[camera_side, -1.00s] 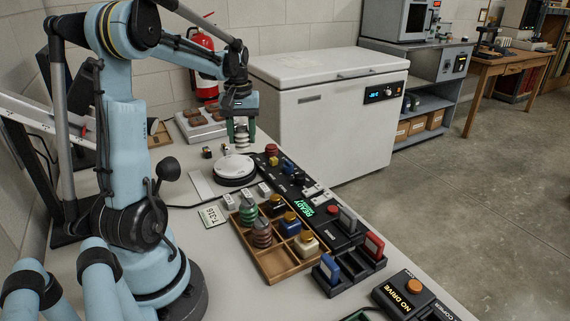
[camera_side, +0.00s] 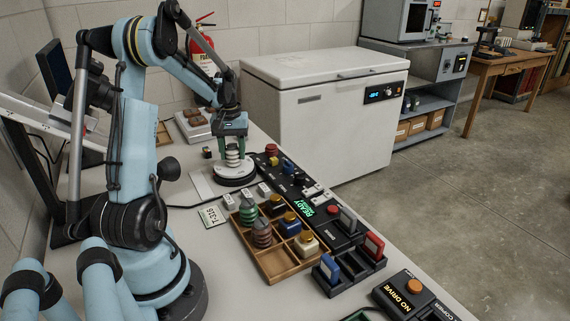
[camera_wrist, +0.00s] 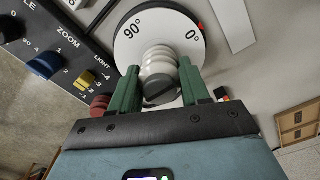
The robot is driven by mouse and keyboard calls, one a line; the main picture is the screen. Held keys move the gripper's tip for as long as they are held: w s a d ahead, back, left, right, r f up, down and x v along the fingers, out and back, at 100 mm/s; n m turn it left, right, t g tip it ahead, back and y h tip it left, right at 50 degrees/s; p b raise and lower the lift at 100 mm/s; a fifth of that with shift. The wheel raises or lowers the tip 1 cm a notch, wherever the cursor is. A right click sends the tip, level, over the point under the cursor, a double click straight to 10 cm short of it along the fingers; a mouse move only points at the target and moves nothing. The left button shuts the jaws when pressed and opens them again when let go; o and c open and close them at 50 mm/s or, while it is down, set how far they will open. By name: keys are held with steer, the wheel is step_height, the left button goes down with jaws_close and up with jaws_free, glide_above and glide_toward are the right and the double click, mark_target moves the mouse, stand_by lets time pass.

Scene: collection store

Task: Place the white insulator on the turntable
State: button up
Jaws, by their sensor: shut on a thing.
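The white insulator (camera_side: 233,158) is upright between the green fingers of my gripper (camera_side: 232,158), which is shut on it. In the wrist view the insulator (camera_wrist: 159,72) shows its ribbed white body and a dark slotted end, with a finger on each side. The turntable (camera_side: 234,176) is a round white disc on a dark base, directly below the insulator. In the wrist view the turntable (camera_wrist: 135,40) shows its 90° and 0° marks. The insulator is over the disc, at or very near its surface; I cannot tell if they touch.
A wooden compartment tray (camera_side: 272,262) with green and brown insulators and other pieces stands in front. A black control panel (camera_side: 300,185) with knobs runs along the right of the turntable. A white strip (camera_side: 200,184) lies to its left. A white chest freezer (camera_side: 330,110) stands behind.

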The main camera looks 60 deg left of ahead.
mark_target(232, 145)
steer(key=shift+f, duration=0.1)
steer(key=o, duration=1.1)
step_height(232, 145, up, 12)
steer(key=shift+f, duration=0.1)
steer(key=w+d+r+m+t+y, duration=0.1)
steer(key=w+d+m+t, duration=0.15)
steer(key=d, duration=0.65)
steer(key=w+d+m+t+y, duration=0.15)
steer(key=d+m, duration=0.25)
steer(key=d, duration=0.5)
steer(key=d+f+m+t, duration=0.1)
steer(key=d+m, duration=0.1)
steer(key=d, duration=0.3)
steer(key=s+d+f+m+t+h, duration=0.1)
steer(key=d+m, duration=0.1)
steer(key=d, duration=0.3)
steer(key=s+d+f+m+t+h, duration=0.1)
steer(key=d+f+m, duration=0.1)
steer(key=d, duration=0.3)
steer(key=shift+s+d+h, duration=0.1)
steer(key=shift+h, duration=0.15)
